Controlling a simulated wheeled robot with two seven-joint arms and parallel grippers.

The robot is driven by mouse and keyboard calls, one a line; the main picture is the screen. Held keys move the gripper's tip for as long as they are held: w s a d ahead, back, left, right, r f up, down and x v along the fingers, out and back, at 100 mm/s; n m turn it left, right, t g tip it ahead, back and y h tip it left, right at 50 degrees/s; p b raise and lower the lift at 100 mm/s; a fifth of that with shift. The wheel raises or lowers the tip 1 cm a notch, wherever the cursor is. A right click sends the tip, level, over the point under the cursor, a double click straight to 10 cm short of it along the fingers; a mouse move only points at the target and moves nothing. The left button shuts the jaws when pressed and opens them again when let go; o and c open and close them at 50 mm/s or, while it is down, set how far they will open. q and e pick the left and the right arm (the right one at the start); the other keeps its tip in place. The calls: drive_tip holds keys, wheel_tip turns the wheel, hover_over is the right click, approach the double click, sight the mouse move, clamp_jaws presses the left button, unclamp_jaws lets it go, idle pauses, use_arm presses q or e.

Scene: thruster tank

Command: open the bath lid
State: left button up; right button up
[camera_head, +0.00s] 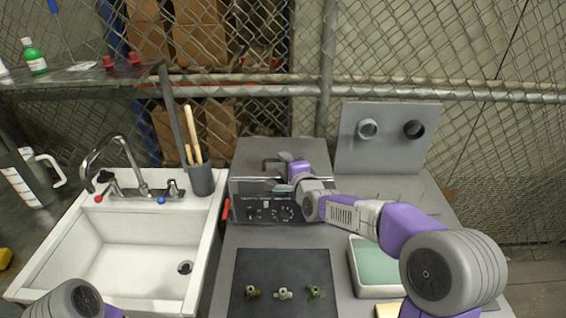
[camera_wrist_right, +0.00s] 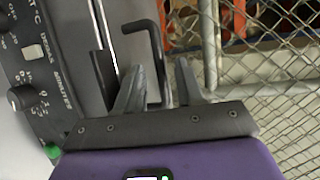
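The bath (camera_head: 265,208) is a grey box with a dark control panel of knobs, on the bench against the mesh fence. Its metal lid (camera_head: 252,170) lies shut on top and carries a dark handle (camera_head: 272,161). My right gripper (camera_head: 287,180) reaches over the front of the lid, beside the handle. In the right wrist view its two fingers (camera_wrist_right: 160,88) are apart. The bent black handle (camera_wrist_right: 155,50) shows between them; I cannot tell whether they touch it. My left gripper is out of view; only a piece of that arm shows at bottom left.
A white sink (camera_head: 130,255) with a tap lies to the left, with a dark cup (camera_head: 201,180) of brushes beside it. A black mat (camera_head: 283,282) with several small brass parts lies in front. A green-filled tray (camera_head: 375,268) sits under my right arm. A grey panel (camera_head: 388,150) stands behind.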

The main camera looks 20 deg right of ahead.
drive_tip(key=shift+w+f, duration=0.1)
drive_tip(key=shift+w, duration=0.6)
clamp_jaws()
